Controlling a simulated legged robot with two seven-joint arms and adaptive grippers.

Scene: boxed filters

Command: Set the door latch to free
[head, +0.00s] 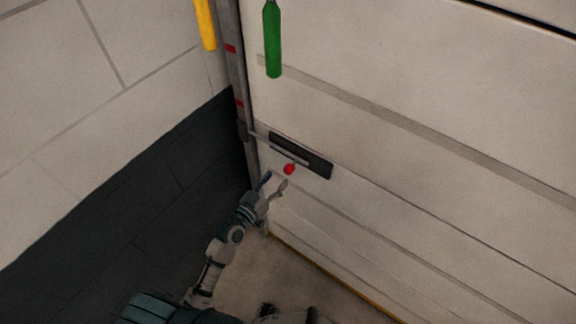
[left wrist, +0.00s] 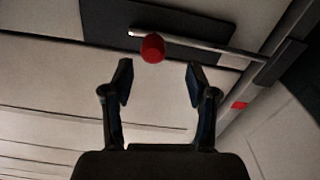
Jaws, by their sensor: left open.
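The door (head: 430,130) is a pale panelled one with a dark latch plate (head: 318,167) low near its left edge. A thin metal latch bar (head: 283,149) runs across the plate to the door frame, and a red knob (head: 289,169) sits by it. In the left wrist view the red knob (left wrist: 152,48) is just beyond the fingertips, between their lines, and the bar (left wrist: 205,44) reaches right to a dark bracket. My left gripper (head: 275,183) is open and empty, just below the knob and apart from it. It also shows in the left wrist view (left wrist: 158,80). My right gripper is not in view.
A green handle (head: 272,40) hangs above the latch, and a yellow one (head: 205,24) hangs left of it. The grey door frame post (head: 233,65) with red marks stands left of the latch. A tiled wall (head: 60,90) with a dark lower part is at left.

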